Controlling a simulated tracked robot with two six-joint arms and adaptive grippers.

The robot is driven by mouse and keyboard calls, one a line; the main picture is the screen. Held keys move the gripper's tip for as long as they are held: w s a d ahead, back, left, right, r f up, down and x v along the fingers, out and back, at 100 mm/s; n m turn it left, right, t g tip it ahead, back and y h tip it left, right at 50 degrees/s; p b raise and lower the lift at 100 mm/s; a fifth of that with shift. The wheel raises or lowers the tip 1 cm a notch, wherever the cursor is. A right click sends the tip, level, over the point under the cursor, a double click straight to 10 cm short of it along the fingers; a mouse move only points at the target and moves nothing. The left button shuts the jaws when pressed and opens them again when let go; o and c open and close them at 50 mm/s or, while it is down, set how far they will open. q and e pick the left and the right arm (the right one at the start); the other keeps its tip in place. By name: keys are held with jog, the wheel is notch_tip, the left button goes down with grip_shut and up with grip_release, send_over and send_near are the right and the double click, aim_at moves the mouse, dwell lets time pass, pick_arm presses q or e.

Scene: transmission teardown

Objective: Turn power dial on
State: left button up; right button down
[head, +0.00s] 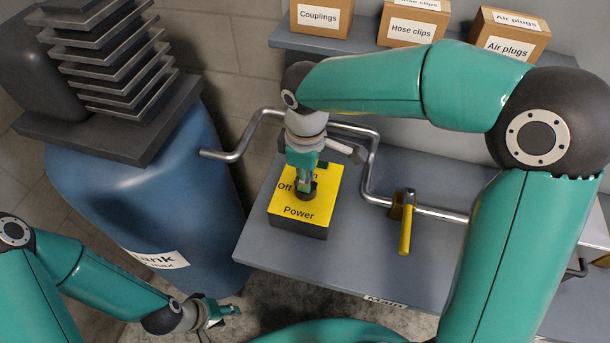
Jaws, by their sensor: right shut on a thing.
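A yellow-topped power box (298,211) sits on the grey bench, with "Off", "Power" and a partly hidden "On" printed on it. The dark power dial (307,192) is on its top face. My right gripper (306,184) points down over the box from above, with its fingers shut on the dial. The gripper hides most of the dial, so which way it points cannot be seen. My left gripper (222,312) is low at the left, beside the bench and away from the box; its fingers are too small to judge.
A blue tank (160,205) with a dark finned compressor (115,60) stands at the left. A metal pipe (365,165) with a yellow-handled valve (406,228) runs behind and right of the box. A shelf (360,52) holds labelled cardboard boxes. The bench front (320,270) is clear.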

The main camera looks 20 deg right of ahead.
jog(key=shift+m, duration=0.4)
jog(key=m+b, duration=0.1)
jog(key=m, duration=0.2)
jog(key=shift+w, duration=0.1)
jog(key=m+b, duration=0.1)
jog(key=m, duration=0.4)
jog(key=m+b, duration=0.1)
jog(key=m, duration=0.3)
jog(key=shift+w+r+m+b, duration=0.1)
jog(key=shift+m+b, duration=0.6)
jog(key=shift+m, duration=1.9)
jog(key=shift+r, duration=0.1)
jog(key=c, duration=1.2)
grip_release()
